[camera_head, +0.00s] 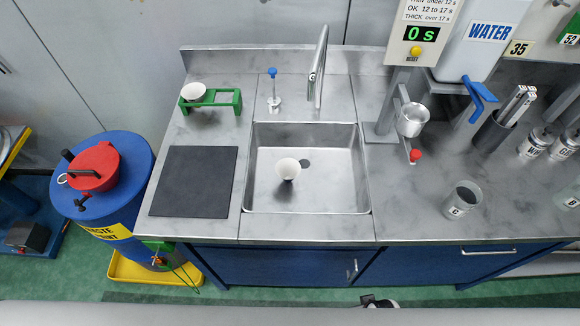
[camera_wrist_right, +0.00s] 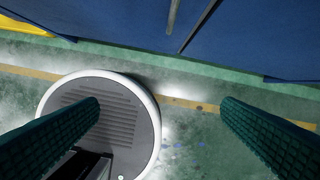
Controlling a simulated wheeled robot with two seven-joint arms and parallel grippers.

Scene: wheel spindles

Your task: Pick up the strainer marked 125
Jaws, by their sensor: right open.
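A white cone-shaped strainer (camera_head: 288,168) stands in the sink, beside the dark drain. A second white strainer (camera_head: 193,92) sits in the green stand (camera_head: 211,100) at the back left of the counter. No number can be read on either, so I cannot tell which is marked 125. My right gripper (camera_wrist_right: 160,106) is open and empty in the right wrist view, its two dark green ribbed fingers wide apart above the green floor. It is away from both strainers. My left gripper is not in view.
The steel sink (camera_head: 307,204) has a tall tap (camera_head: 318,68) behind it. A dark mat (camera_head: 194,182) lies to its left. A blue waste drum (camera_head: 128,160) stands left of the counter.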

